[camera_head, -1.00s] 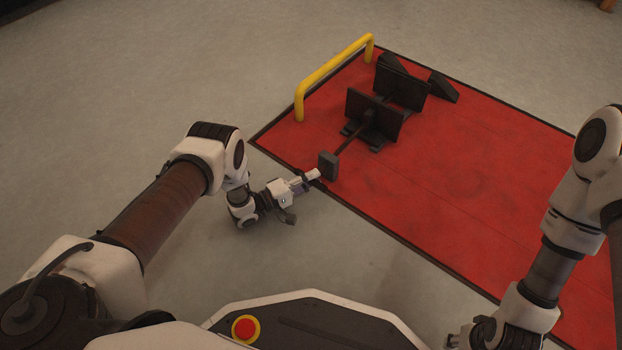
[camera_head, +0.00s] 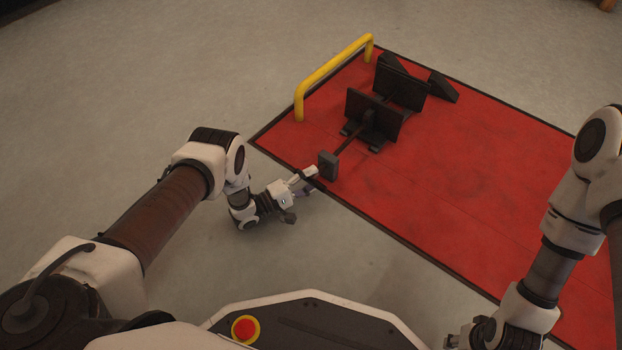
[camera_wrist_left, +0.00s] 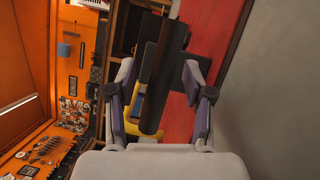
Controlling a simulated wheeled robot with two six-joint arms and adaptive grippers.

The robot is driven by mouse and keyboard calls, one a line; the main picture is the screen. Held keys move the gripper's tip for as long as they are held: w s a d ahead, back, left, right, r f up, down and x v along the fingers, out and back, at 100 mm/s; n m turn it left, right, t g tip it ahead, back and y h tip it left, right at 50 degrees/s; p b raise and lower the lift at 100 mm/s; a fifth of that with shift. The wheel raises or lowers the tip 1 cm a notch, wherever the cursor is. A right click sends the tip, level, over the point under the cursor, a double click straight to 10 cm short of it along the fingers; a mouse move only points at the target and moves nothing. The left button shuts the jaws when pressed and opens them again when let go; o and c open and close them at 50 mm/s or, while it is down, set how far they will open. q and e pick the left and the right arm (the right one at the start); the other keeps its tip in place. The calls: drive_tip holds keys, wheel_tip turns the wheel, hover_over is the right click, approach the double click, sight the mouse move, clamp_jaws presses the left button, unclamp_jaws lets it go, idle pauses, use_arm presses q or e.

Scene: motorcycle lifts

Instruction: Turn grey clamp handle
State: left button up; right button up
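The clamp handle is a dark grey bar (camera_wrist_left: 168,72) that runs between the fingers in the left wrist view. In the head view, part of a dark bar (camera_head: 307,181) crosses the fingertips. A grey block (camera_head: 328,165) sits at the end of a rod, just beyond my left gripper (camera_head: 311,176). The left gripper's purple-lined fingers (camera_wrist_left: 158,82) stand apart on both sides of the bar, with gaps showing. Actual contact is hard to judge. My right arm is at the right, and its gripper is cut off by the bottom edge.
The rod leads to black clamp plates (camera_head: 376,117) on a red lift platform (camera_head: 480,190). A yellow rail (camera_head: 335,74) stands at the platform's far left edge. Grey floor (camera_head: 150,80) is clear at the left.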

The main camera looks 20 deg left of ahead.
use_arm(q)
drive_tip(key=shift+a, duration=0.1)
drive_tip(key=v, duration=1.2)
drive_tip(key=shift+r, duration=0.1)
